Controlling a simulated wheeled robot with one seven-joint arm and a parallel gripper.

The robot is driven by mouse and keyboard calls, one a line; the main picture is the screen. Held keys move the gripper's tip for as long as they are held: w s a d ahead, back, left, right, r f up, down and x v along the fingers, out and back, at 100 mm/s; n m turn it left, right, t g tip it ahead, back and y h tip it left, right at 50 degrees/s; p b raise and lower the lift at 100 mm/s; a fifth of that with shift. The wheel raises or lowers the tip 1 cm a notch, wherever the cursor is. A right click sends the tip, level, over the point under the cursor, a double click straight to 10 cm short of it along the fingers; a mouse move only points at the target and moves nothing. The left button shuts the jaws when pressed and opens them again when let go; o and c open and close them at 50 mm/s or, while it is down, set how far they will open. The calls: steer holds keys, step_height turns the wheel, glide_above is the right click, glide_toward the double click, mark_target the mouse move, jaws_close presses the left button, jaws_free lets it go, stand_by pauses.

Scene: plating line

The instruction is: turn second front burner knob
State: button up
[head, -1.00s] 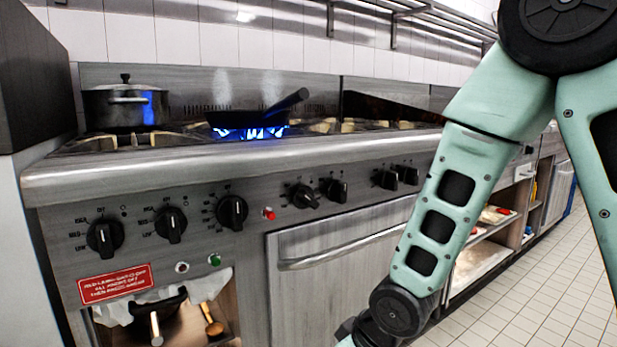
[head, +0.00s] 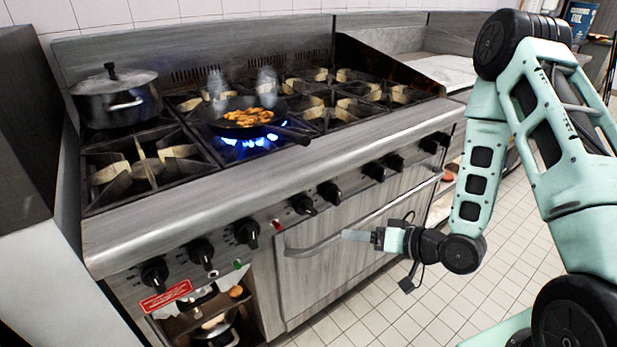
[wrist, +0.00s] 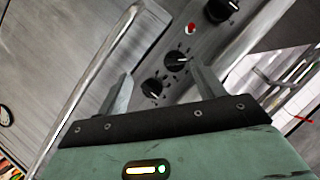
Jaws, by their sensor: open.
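The stove front carries a row of black knobs. In the head view, three stand at the left: the first (head: 154,272), second (head: 200,251) and third (head: 247,232). Right of a red light (head: 276,223) come a pair, its left knob (head: 302,204) and right knob (head: 330,192), then several more. I cannot tell which one the task names. My gripper (head: 346,235) is in front of the oven door, pointing left, touching no knob. In the wrist view my gripper (wrist: 162,90) is open and empty; that pair's left knob (wrist: 176,60) and right knob (wrist: 152,88) appear between its fingers, farther off.
The oven door handle (head: 330,247) runs below the knobs, close to my gripper. A pan (head: 215,118) with food sits over a lit blue flame, its handle pointing towards the front. A lidded pot (head: 115,100) stands at the back left. Tiled floor lies at the right.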

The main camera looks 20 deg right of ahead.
step_height(320, 180, up, 4)
steer(key=d+m+t+p, duration=0.1)
steer(key=m+p, duration=0.1)
steer(key=b, duration=0.9)
glide_toward(314, 210)
steer(key=p+x, duration=0.1)
steer(key=x, duration=1)
steer(key=shift+w+a, duration=0.1)
steer(key=c, duration=0.9)
